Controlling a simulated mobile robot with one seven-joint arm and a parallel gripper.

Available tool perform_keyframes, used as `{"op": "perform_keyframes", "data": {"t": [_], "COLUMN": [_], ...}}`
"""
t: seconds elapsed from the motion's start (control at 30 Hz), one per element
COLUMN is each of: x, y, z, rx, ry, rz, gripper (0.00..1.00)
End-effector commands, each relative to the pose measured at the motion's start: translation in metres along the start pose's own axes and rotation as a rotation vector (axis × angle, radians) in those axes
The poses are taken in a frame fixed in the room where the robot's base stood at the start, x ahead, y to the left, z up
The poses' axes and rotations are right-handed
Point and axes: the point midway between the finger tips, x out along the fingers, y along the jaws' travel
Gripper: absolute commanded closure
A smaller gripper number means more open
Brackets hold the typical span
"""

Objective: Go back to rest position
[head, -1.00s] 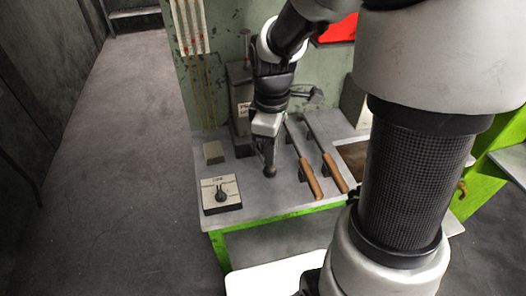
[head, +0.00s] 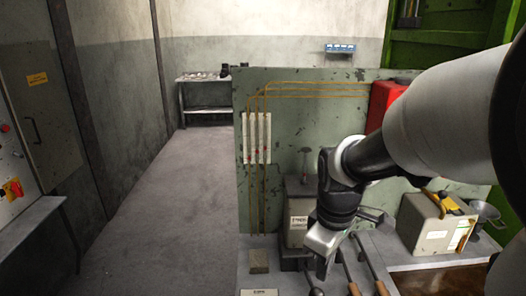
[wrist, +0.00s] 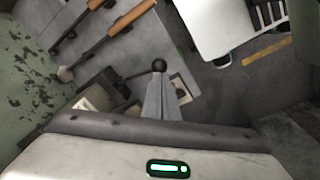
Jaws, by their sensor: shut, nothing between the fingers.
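My gripper (head: 320,272) hangs low over the near workbench in the head view, below the dark wrist joint and white hand. In the wrist view its two grey fingers (wrist: 161,98) are closed together with nothing held between them. A black ball knob (wrist: 158,66) shows just beyond the fingertips. It also shows at the bottom edge of the head view (head: 316,292). I cannot tell whether the fingers touch it. The arm is bent down and forward from the right.
Wooden-handled tools (wrist: 120,34) lie on the bench beside the gripper. A grey-green box (head: 297,222) and a small block (head: 259,260) stand behind. A beige case (head: 436,224) and red box (head: 386,103) are at right. The floor (head: 175,200) on the left is clear.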

Motion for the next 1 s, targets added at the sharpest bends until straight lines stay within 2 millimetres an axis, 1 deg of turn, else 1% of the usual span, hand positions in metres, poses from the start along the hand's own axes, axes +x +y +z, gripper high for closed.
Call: {"op": "perform_keyframes", "data": {"t": [0.03,0.1,0.2,0.3,0.4,0.5,0.6,1.0], "x": [-0.03,-0.061,-0.098,-0.125,-0.143,-0.151,-0.154,-0.154], "y": [-0.005,-0.014,-0.029,-0.044,-0.055,-0.063,-0.066,-0.067], "z": [0.004,0.013,0.026,0.039,0.049,0.056,0.058,0.059], "rx": [0.078,0.214,0.409,0.577,0.71,0.794,0.835,0.844], "ry": [0.034,0.083,0.162,0.244,0.312,0.357,0.378,0.381], "rz": [0.042,0.086,0.132,0.157,0.165,0.164,0.161,0.16], "gripper": [1.0,1.0,1.0,1.0,1.0,1.0,1.0,1.0]}}
